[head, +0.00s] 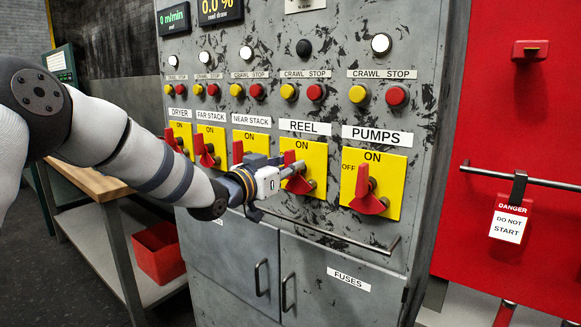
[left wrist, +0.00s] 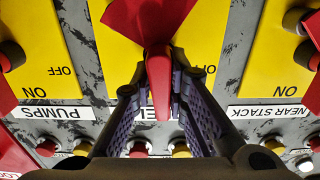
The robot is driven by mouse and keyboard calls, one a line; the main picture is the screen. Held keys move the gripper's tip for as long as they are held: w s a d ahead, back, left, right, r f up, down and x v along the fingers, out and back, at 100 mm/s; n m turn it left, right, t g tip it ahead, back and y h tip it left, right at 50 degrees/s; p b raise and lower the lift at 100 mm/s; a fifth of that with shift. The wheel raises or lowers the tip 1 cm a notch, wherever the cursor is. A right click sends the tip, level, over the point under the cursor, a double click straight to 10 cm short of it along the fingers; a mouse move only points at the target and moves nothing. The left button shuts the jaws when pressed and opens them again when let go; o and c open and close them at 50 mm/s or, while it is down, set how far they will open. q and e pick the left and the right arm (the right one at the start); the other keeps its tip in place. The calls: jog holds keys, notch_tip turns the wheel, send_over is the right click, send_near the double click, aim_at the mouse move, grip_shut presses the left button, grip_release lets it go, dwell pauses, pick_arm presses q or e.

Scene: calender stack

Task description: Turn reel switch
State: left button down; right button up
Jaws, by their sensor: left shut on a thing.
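The reel switch is a red rotary handle (head: 298,184) on a yellow plate (head: 314,154) below the REEL label on the grey cabinet. My left gripper (head: 284,174) reaches it from the left and covers part of it in the head view. In the left wrist view, which is upside down, the fingers (left wrist: 160,75) of my left gripper are closed on both sides of the narrow end of the red handle (left wrist: 160,90). That narrow end points towards the partly hidden REEL label. My right gripper is in neither view.
The pumps switch (head: 368,196) is close on the right, and the near stack switch (head: 238,152) is on the left. Crawl and stop buttons sit above. A horizontal rail (head: 350,240) runs below the switches. A red panel (head: 520,110) with a danger tag (head: 510,219) stands at the right.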

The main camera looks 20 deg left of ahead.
pick_arm(q)
jog(key=shift+n, duration=0.3)
jog(key=n, duration=0.3)
jog(key=shift+a+f+n, duration=0.2)
jog(key=shift+a+n, duration=0.05)
jog(key=shift+n, duration=0.05)
jog(key=shift+w+a+f+n+b, duration=0.1)
jog(key=shift+f+n+b, duration=0.3)
jog(key=shift+n, duration=1.85)
jog(key=shift+w+a+f+n+b, duration=0.15)
jog(key=shift+n+b, duration=0.4)
jog(key=shift+n, duration=1.75)
jog(key=shift+s+a+f+n+b, duration=0.15)
jog(key=shift+n+b, duration=0.35)
jog(key=shift+n, duration=1.75)
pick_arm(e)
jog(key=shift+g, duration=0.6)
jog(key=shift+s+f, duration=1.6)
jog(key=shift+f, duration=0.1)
pick_arm(q)
jog(key=shift+w+d, duration=0.1)
jog(key=c, duration=1.5)
grip_release()
jog(key=shift+r, duration=0.1)
jog(key=shift+c, duration=0.2)
